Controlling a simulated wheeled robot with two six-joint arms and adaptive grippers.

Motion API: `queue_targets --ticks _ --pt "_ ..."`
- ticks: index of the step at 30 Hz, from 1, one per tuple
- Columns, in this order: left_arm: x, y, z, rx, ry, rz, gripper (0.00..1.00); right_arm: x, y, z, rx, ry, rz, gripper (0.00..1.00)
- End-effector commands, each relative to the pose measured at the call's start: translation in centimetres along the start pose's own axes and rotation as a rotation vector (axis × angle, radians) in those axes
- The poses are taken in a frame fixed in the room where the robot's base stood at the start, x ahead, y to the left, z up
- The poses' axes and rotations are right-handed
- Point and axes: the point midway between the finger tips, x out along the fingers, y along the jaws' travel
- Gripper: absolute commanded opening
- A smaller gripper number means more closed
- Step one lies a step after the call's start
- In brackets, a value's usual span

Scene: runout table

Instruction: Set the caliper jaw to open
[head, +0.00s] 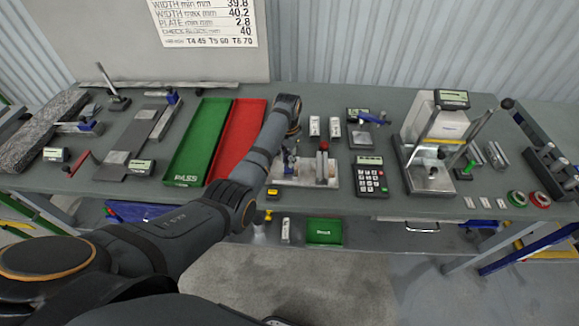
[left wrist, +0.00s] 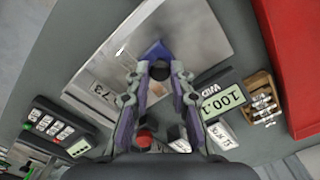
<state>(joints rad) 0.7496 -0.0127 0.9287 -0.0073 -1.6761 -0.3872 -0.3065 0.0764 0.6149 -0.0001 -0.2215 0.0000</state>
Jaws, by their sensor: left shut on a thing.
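The caliper fixture is a pale metal plate (head: 308,182) at the middle front of the bench, with a red-knobbed lever (head: 323,147) on its right. The plate (left wrist: 190,30) also shows in the left wrist view, with a blue block (left wrist: 156,50) on it, taken as the caliper jaw. My left gripper (head: 289,162) is down over the plate's left part. In the left wrist view its fingertips (left wrist: 159,70) are closed at the blue block, around a dark round part of it. The fingers hide part of the grip. A display (left wrist: 222,102) reads about 100.1.
A green PASS tray (head: 197,140) and a red tray (head: 238,135) lie left of my gripper. A calculator-like keypad (head: 370,177) stands right of the fixture. Small white blocks (head: 315,126) stand behind the fixture.

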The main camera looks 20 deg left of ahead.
Motion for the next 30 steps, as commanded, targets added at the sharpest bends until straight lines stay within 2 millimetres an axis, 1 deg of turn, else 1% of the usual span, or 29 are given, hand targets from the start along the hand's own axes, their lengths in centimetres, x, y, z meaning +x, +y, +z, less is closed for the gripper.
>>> queue_targets --ticks 1,3,5,6,9,11,17,20,22,23,26,30 --pt "0.0 -0.1 0.2 -0.002 -0.007 -0.002 0.0 -0.1 0.0 -1.1 0.001 0.017 0.0 0.39" --pt "0.0 -0.1 0.2 -0.002 -0.007 -0.003 0.0 -0.1 0.1 -2.1 0.001 0.034 0.001 0.39" --pt "0.0 -0.2 0.2 -0.002 -0.007 -0.003 0.0 -0.1 0.1 -2.5 0.001 0.039 0.001 0.39" --pt "0.0 -0.2 0.2 -0.002 -0.007 -0.004 0.24 -0.1 0.1 -2.5 0.001 0.039 0.001 0.39" --pt "0.0 -0.2 0.2 -0.002 -0.006 -0.004 0.38 -0.1 0.1 -2.0 0.001 0.031 0.002 0.39" --pt "0.0 -0.1 0.2 -0.002 -0.006 -0.003 0.45 -0.1 0.2 -1.6 0.0 0.025 0.003 0.39" --pt "0.0 -0.1 0.1 -0.001 -0.004 -0.002 0.45 -0.1 0.2 -0.3 -0.001 0.004 0.003 0.39" --pt "-0.2 -0.1 0.1 -0.001 -0.003 -0.002 0.45 -0.1 0.7 -0.5 -0.003 0.008 0.008 0.39" --pt "-0.9 -0.1 0.1 -0.001 -0.002 -0.002 0.45 -0.1 0.6 -0.6 -0.002 0.01 0.007 0.39" --pt "-1.3 -0.1 0.0 -0.001 -0.001 -0.002 0.45 -0.1 0.6 -0.7 -0.002 0.01 0.007 0.39" --pt "-3.5 -0.1 0.1 -0.001 0.001 -0.003 0.45 -0.1 0.5 -0.7 -0.002 0.011 0.006 0.39" --pt "-7.0 -0.1 0.1 -0.002 0.0 -0.003 0.45 -0.1 0.4 -0.8 -0.001 0.012 0.005 0.39"
